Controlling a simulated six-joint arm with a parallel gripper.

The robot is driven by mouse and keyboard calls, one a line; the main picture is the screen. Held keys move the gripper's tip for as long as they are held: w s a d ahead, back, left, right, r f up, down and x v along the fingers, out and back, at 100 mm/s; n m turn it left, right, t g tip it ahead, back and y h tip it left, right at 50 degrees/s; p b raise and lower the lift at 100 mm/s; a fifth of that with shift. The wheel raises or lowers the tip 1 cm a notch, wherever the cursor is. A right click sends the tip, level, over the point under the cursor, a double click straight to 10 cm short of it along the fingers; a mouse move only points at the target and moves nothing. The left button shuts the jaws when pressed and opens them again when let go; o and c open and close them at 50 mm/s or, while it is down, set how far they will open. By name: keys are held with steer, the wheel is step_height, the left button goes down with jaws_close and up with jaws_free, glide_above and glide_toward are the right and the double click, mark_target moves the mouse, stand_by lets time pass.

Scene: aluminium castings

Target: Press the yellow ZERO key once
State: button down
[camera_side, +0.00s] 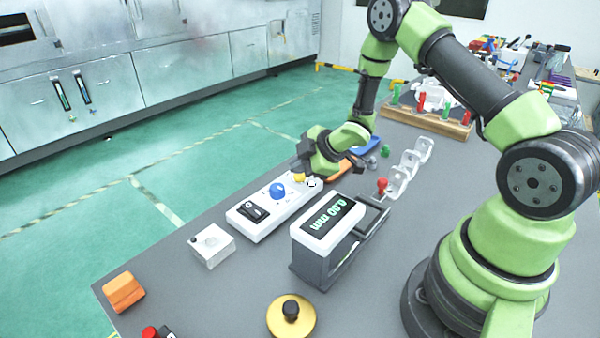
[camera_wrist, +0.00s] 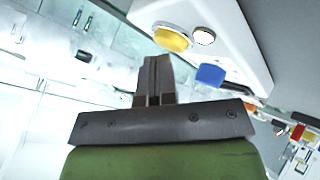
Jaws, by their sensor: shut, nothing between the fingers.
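The yellow key (camera_side: 299,177) is a round button at the far end of a white control panel (camera_side: 246,229). In the wrist view the yellow key (camera_wrist: 171,39) is near the top, beside a small white button (camera_wrist: 204,36) and a blue knob (camera_wrist: 211,74). My gripper (camera_side: 303,172) is at the far end of the panel, close to the yellow key. In the wrist view my gripper (camera_wrist: 156,66) has its fingers together and empty, with the tips below and left of the key in the picture. I cannot tell whether they touch it.
A display unit reading 0.00 mm (camera_side: 331,221) stands right of the panel. A white box (camera_side: 211,245), an orange block (camera_side: 123,292) and a brass disc with a black knob (camera_side: 291,316) are at the front. A wooden rack (camera_side: 428,118) is behind.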

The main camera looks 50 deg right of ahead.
mark_target(300, 176)
steer(key=shift+r, duration=0.9)
steer(key=shift+r, duration=2.5)
